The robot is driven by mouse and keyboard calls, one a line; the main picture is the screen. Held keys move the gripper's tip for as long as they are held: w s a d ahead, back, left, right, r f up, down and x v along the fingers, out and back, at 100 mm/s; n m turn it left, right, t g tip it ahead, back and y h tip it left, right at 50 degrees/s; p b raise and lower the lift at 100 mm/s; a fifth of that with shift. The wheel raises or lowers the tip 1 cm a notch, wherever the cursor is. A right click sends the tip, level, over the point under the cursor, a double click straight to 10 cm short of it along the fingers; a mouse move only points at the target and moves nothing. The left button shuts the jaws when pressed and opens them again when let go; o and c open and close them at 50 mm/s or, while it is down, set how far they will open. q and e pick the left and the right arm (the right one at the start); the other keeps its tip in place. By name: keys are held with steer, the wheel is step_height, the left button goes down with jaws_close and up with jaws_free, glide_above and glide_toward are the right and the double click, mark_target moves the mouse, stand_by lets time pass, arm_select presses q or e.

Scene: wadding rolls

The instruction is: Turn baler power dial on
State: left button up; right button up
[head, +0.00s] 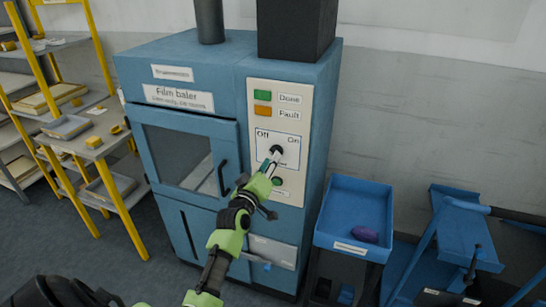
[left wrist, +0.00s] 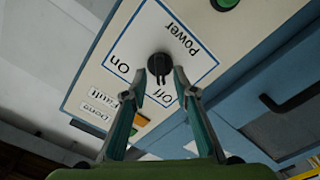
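The blue film baler (head: 190,55) stands in the middle of the head view. Its cream control panel (head: 290,190) carries the black power dial (head: 277,151), with "Off" at its upper left and "On" at its upper right. My right gripper is not in view.
A green "Done" lamp (head: 262,95) and an orange "Fault" lamp (head: 262,111) sit above the dial. A door handle (head: 222,178) stands out left of the panel. A blue tray (head: 350,193) with a purple item is at right; yellow shelving (head: 115,190) stands left.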

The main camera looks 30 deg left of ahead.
arm_select(q)
steer(key=shift+x, duration=1.15)
jaws_close()
